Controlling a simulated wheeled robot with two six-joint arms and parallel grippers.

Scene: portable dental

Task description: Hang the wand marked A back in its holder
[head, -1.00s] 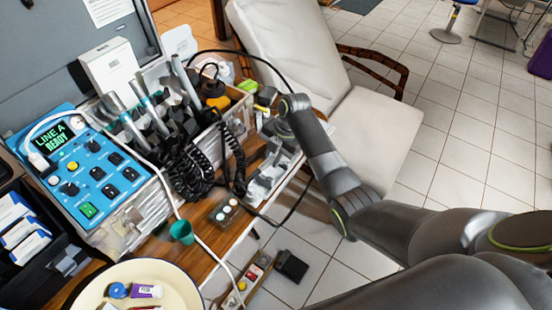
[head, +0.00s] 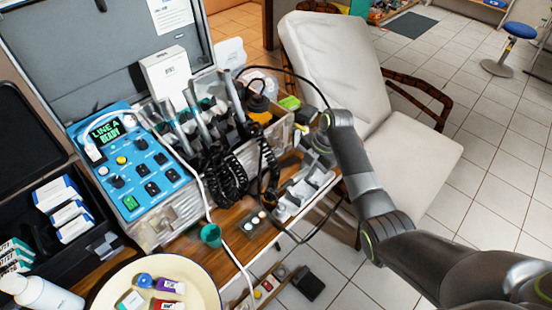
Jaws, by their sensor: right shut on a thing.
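My right gripper (head: 312,129) is past the right end of the instrument case. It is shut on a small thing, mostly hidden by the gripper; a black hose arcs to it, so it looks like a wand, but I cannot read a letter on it. The wand holder (head: 215,142) is a row of dark cradles in the case, with several silver wands (head: 193,103) standing tilted in it. The blue control unit (head: 135,165) left of it has a screen reading "LINE A READY". My left gripper is out of view.
Coiled black hoses (head: 226,180) hang in front of the holder. An orange-and-black jar (head: 258,106) stands in the case's right end. A padded chair (head: 335,65) stands behind my right arm.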

